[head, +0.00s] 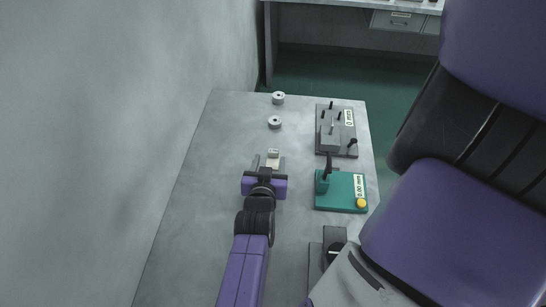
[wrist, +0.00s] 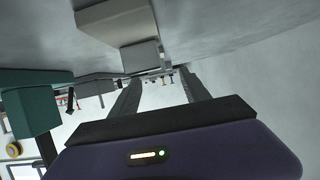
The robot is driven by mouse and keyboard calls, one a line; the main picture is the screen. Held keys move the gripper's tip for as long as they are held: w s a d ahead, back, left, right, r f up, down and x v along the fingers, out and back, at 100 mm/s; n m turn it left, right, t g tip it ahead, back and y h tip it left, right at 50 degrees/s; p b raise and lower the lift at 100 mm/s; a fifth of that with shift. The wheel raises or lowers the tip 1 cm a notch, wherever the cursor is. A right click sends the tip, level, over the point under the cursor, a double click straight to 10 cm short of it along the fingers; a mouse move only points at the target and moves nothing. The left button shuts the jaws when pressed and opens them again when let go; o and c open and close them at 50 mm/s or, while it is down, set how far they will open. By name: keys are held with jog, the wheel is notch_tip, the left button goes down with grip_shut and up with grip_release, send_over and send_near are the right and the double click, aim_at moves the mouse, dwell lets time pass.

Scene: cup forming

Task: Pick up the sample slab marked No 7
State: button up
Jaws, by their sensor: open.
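A small pale block (head: 273,153) sits on the table just beyond my gripper (head: 269,163) in the head view. A small dark mark shows on it, too small to read, so I cannot confirm it is the slab marked No 7. In the wrist view a beige block (wrist: 112,22) and a smaller grey block (wrist: 141,57) are near the top, above and left of the space between my fingers. My gripper is open, with its two dark fingers (wrist: 161,88) apart and nothing visible between them. My gripper's body hides part of the table around the pale block.
A green device (head: 342,198) with a 0.00 mm display and yellow knob stands to the right. Behind it is a grey fixture (head: 330,142) with a 0 mm label and dark posts. Two round grey pieces (head: 278,98) (head: 274,122) lie farther back. The table's left side (head: 205,190) is clear beside the wall.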

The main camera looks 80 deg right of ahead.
aim_at(273, 154)
jog(key=shift+s+p+x, duration=0.1)
jog(key=shift+p+x, duration=0.15)
jog(key=shift+x, duration=0.85)
jog(key=shift+s+p+x, duration=0.15)
jog(key=shift+p+x, duration=0.1)
jog(key=shift+x, duration=0.85)
grip_shut()
